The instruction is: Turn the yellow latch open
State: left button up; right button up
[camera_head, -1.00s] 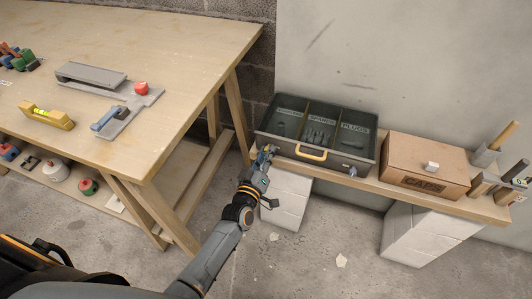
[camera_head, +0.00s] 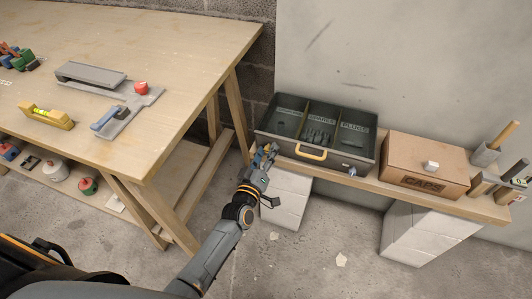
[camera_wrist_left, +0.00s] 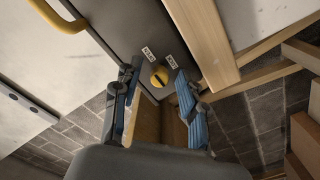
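The yellow latch (camera_wrist_left: 159,75) is a round knob with a dark slot on the grey front of the toolbox, between two small white labels whose words I cannot read. My left gripper (camera_wrist_left: 155,84) is open, one fingertip on each side of the latch; I cannot tell whether they touch it. In the head view my left gripper (camera_head: 269,151) is at the left end of the front of the toolbox (camera_head: 342,161) and hides the latch. The yellow handle (camera_head: 311,152) is just right of it. My right gripper is not in view.
The toolbox stands on a wooden shelf (camera_head: 385,188) with a cardboard CAPS box (camera_head: 432,152) to its right. A wooden workbench (camera_head: 175,60) with tools is at the left; its leg (camera_head: 238,115) stands close to my left gripper. White blocks (camera_head: 287,198) support the shelf.

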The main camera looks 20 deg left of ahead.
pick_arm(q)
jog(key=shift+s, duration=0.1)
jog(key=s, duration=1.1)
jog(key=shift+s+a, duration=0.2)
jog(key=shift+s, duration=0.2)
